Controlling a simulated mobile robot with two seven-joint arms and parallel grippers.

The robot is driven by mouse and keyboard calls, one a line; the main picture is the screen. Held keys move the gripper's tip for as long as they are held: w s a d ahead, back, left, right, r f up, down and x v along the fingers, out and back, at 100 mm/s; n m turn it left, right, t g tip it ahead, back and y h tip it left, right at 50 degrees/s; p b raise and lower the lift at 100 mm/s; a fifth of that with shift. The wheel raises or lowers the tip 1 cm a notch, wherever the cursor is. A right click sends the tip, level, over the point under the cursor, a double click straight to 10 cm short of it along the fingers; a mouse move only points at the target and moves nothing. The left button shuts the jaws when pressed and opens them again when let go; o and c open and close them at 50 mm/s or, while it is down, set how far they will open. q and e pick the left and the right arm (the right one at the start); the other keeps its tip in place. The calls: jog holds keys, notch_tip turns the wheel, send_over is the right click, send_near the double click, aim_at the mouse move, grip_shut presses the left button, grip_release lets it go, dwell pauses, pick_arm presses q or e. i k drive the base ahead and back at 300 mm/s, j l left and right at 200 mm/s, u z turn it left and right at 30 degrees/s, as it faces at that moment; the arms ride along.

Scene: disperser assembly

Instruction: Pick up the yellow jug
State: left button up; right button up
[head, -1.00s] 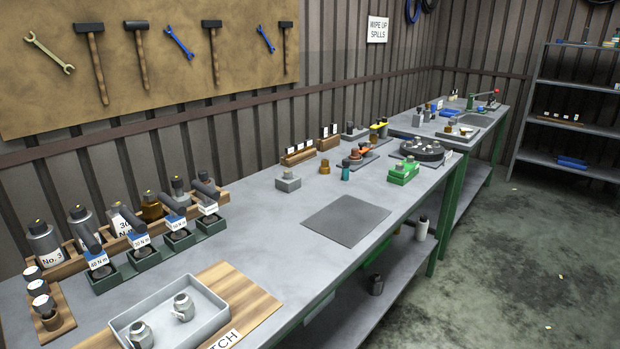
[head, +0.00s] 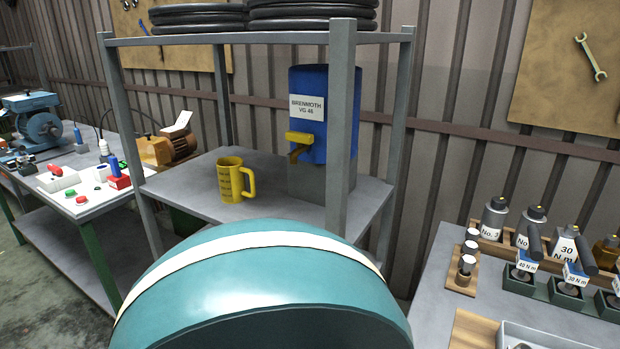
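The yellow jug (head: 231,181) stands upright on the grey shelf board (head: 183,196) of a metal rack. Its handle points to the right, and dark markings show on its side. A blue drum (head: 324,112) labelled "BRENMOTH VG 46" sits on a grey block just behind and right of the jug, with a yellow tap (head: 299,138) facing it. Neither of my grippers is in view.
A large teal rounded body with a white band (head: 250,240) fills the lower middle, in front of the rack. Rack posts (head: 341,120) stand on either side. Workbenches lie left (head: 85,205) and right (head: 430,268). Black rings (head: 198,17) lie on top.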

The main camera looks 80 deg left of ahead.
aim_at(231, 172)
jog(key=u, duration=2.95)
